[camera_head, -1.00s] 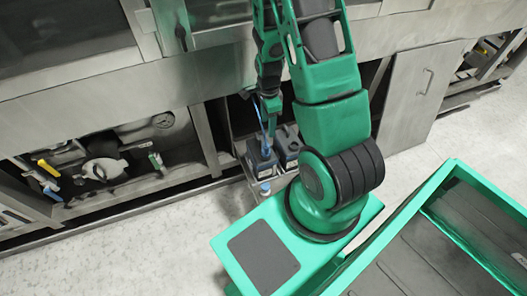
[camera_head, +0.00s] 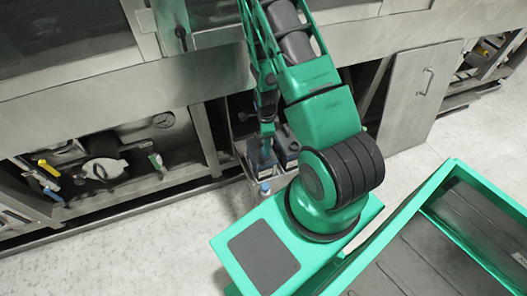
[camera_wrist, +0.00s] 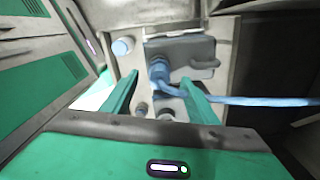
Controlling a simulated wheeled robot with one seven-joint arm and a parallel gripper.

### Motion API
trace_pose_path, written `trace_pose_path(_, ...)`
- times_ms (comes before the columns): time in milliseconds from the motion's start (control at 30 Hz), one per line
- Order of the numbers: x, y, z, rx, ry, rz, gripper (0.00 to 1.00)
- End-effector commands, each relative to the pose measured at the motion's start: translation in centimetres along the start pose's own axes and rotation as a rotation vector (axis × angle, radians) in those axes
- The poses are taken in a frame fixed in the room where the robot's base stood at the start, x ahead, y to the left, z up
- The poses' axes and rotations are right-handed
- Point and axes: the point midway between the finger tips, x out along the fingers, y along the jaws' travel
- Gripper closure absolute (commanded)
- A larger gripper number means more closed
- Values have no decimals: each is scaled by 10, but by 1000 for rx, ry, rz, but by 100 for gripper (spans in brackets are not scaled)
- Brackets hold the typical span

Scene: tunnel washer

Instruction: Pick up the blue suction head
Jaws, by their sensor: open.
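The blue suction head (camera_wrist: 159,72) sits on top of a dark grey canister (camera_wrist: 180,50) in the wrist view, with a blue hose running off to the right. My gripper (camera_wrist: 160,84) is open, one green finger on each side of the suction head's lower part. I cannot tell whether the fingers touch it. In the head view my gripper (camera_head: 267,132) points down just above the canister (camera_head: 260,158), and it hides the suction head there.
A second dark canister (camera_head: 288,142) stands close beside the first in an open metal cabinet bay. A blue cap (camera_wrist: 122,46) shows to the left of the canister. A green-rimmed bin (camera_head: 405,215) is at right. Machine pipes and valves (camera_head: 105,168) fill the bay at left.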

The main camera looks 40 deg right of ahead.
Motion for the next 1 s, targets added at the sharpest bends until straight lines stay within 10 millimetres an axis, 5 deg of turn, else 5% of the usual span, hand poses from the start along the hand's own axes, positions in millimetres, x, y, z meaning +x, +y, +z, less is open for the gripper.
trace_pose_path(400, 45, 0, -1, 0, 2, 2, 46)
trace_pose_path(733, 49, -1, 0, 0, 0, 0, 46)
trace_pose_path(933, 49, -2, 0, 0, 1, 0, 94)
trace_pose_path(1000, 49, -2, 0, 0, 1, -1, 100)
